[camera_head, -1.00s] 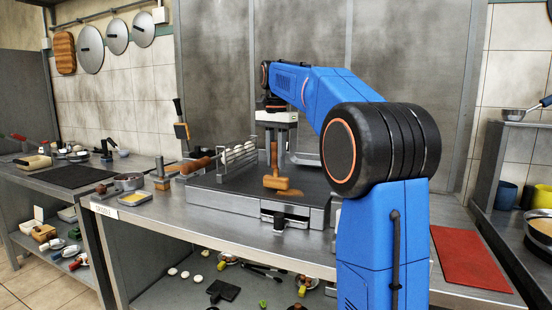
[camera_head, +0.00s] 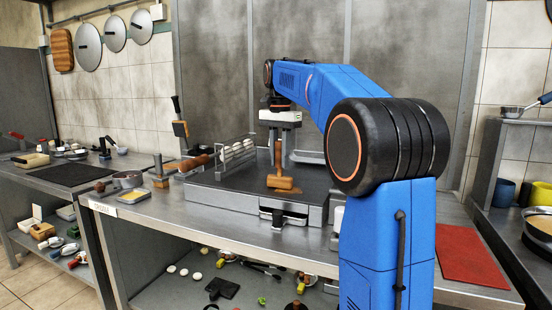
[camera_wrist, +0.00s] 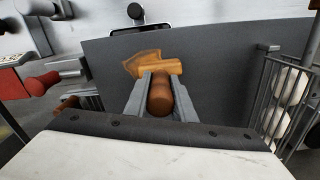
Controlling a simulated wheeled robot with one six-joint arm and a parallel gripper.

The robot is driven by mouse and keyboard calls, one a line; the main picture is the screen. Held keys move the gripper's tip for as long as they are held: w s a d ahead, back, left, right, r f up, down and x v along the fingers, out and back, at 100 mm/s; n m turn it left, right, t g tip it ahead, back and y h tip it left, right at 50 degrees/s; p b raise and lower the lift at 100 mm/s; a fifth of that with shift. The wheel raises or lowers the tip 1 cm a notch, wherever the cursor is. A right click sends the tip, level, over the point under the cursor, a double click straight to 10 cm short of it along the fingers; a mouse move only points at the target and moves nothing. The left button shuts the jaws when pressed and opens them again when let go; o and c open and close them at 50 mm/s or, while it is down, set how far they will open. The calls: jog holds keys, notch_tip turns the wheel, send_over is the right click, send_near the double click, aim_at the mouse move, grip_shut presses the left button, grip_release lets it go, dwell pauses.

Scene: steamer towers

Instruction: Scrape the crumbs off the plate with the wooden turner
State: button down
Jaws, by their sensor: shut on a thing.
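My gripper (camera_head: 278,158) is shut on the wooden turner (camera_head: 281,183) and points down over the dark flat plate (camera_head: 230,190). In the wrist view its fingers (camera_wrist: 160,97) are on both sides of the rounded brown handle. The turner's lighter wooden head (camera_wrist: 152,63) shows beyond the fingers, low over the plate (camera_wrist: 218,75). The handle is about upright. I cannot tell whether the head touches the plate. No crumbs can be made out in either current view.
A wire rack (camera_head: 236,152) with white round things stands at the plate's left, close to the gripper. A tray (camera_head: 284,217) sticks out at the plate's front. A red mat (camera_head: 468,255) lies at the right.

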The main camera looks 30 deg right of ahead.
jog(key=shift+s+d+r, duration=0.1)
jog(key=shift+s+d, duration=0.3)
jog(key=shift+s, duration=0.1)
jog(key=shift+s, duration=0.1)
jog(key=shift+s+d, duration=0.95)
jog(key=shift+s, duration=0.2)
jog(key=shift+s+d, duration=0.95)
jog(key=shift+s, duration=0.25)
jog(key=shift+w+a, duration=0.1)
jog(key=shift+w+a+f, duration=0.2)
jog(key=shift+w+a, duration=0.65)
jog(key=shift+w, duration=0.25)
jog(key=shift+w+a, duration=0.1)
jog(key=shift+w, duration=0.05)
jog(key=shift+w+a+r, duration=0.1)
jog(key=shift+w+a, duration=0.8)
jog(key=shift+w, duration=0.2)
